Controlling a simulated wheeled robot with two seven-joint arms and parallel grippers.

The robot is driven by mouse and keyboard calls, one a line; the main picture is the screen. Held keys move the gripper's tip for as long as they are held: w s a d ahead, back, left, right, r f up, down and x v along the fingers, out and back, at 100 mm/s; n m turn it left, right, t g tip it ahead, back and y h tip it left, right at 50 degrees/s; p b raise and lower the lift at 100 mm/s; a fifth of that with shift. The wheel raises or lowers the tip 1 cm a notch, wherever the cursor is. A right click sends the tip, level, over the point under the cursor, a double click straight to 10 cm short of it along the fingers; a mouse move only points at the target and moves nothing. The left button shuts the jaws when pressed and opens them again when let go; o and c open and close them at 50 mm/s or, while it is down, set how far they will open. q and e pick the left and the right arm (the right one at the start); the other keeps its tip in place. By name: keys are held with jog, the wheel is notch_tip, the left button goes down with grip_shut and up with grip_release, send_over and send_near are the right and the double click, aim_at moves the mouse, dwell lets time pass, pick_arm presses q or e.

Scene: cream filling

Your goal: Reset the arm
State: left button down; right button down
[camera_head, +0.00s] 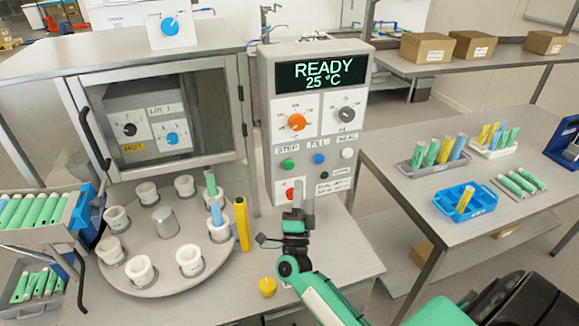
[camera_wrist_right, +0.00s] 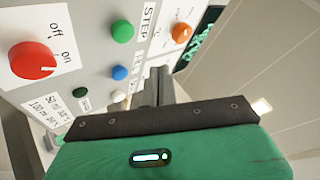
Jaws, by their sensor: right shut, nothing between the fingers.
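My right gripper (camera_head: 298,202) is shut and empty, held upright close in front of the control panel (camera_head: 342,125). In the right wrist view its fingers (camera_wrist_right: 159,84) are together near the panel's lower part. The red on/off knob (camera_head: 291,194) is just left of the fingertips, and it also shows large in the right wrist view (camera_wrist_right: 33,60). I cannot tell whether the fingers touch the panel. The display (camera_head: 322,75) reads READY, 25 °C. My left gripper is not in view.
A round carousel (camera_head: 150,255) with several white cups stands left of my right arm. Racks of tubes stand at far left and on the right table (camera_head: 390,160). The table area right of my gripper is clear.

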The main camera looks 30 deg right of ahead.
dwell(0.4)
jog(key=s+a+f+n+g+y, duration=0.3)
jog(key=a+f+n+y, duration=0.2)
jog(key=a+n+y, duration=0.4)
jog(key=s+a+f+n+g+y, duration=0.2)
jog(key=s+a+f+n+y, duration=0.15)
jog(key=a+n+y, duration=0.55)
jog(key=s+d+f+n+g+h, duration=0.1)
jog(key=s+d+f+n+g, duration=0.2)
jog(key=s, duration=0.5)
jog(key=s+d+f+n+g+h, duration=0.1)
jog(key=s+f+n+g, duration=0.15)
jog(key=s+g, duration=0.35)
jog(key=s+d+f+n+g, duration=0.1)
jog(key=s+d+f+g, duration=0.2)
jog(key=s, duration=0.6)
notch_tip(320, 180, down, 31)
jog(key=a+g, duration=0.1)
jog(key=g, duration=0.1)
jog(key=s+d+f+g+b, duration=0.1)
jog(key=s+d+f, duration=0.2)
jog(key=s+f, duration=1.6)
jog(key=shift+s+f+n+h, duration=0.3)
jog(key=shift+f+n, duration=0.05)
jog(key=shift+f, duration=0.6)
